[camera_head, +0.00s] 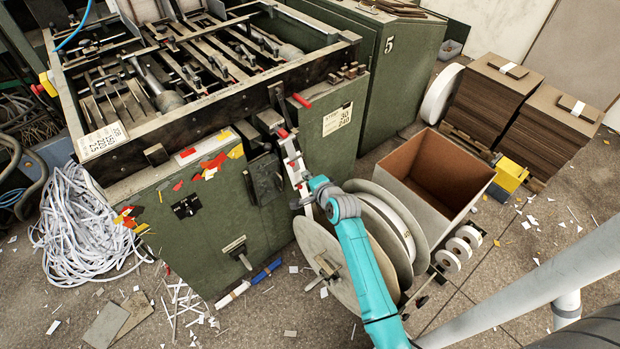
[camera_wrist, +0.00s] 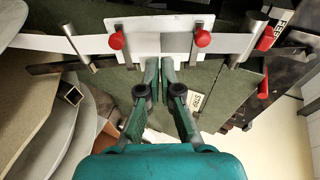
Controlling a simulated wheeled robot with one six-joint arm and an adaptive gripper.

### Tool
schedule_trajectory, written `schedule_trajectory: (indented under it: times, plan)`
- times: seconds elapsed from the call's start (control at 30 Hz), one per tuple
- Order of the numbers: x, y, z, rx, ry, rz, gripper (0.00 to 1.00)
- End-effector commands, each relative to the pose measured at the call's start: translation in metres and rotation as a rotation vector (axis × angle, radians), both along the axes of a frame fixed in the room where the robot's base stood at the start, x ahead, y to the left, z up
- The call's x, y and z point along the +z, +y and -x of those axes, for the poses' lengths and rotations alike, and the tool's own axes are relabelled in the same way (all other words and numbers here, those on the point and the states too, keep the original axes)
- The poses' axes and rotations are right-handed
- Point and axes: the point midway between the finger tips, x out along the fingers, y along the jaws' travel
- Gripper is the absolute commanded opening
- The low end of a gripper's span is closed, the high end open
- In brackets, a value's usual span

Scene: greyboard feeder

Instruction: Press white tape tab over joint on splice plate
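The splice plate (camera_wrist: 197,23) is a pale rectangle at the top middle of the wrist view, with a red-knobbed clamp (camera_wrist: 117,41) on its left and another (camera_wrist: 203,38) on its right. A white paper strip (camera_wrist: 60,43) runs across it. A brighter white patch (camera_wrist: 160,43) covers the plate's middle; I cannot tell tab from strip there, and no joint line shows. My gripper (camera_wrist: 160,66) points at this patch, its fingertips together at the plate's lower edge. Contact is unclear, and nothing shows between the fingers. In the head view, my gripper (camera_head: 313,184) is beside the strip (camera_head: 298,172).
A large reel (camera_head: 330,268) stands below my arm, close to the green machine (camera_head: 190,240). Tangled white strip (camera_head: 80,225) lies at left. Paper scraps litter the floor.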

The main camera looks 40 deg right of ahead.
Motion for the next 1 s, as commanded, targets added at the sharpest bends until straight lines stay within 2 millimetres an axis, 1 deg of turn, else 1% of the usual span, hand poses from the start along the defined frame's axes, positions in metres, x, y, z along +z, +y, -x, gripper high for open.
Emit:
schedule_trajectory:
  times: [0.6, 1.0]
  plan:
    - [-0.011, 0.000, -0.023, 0.001, 0.001, -0.001, 0.00]
    - [-0.012, 0.000, -0.027, 0.000, 0.000, 0.000, 0.00]
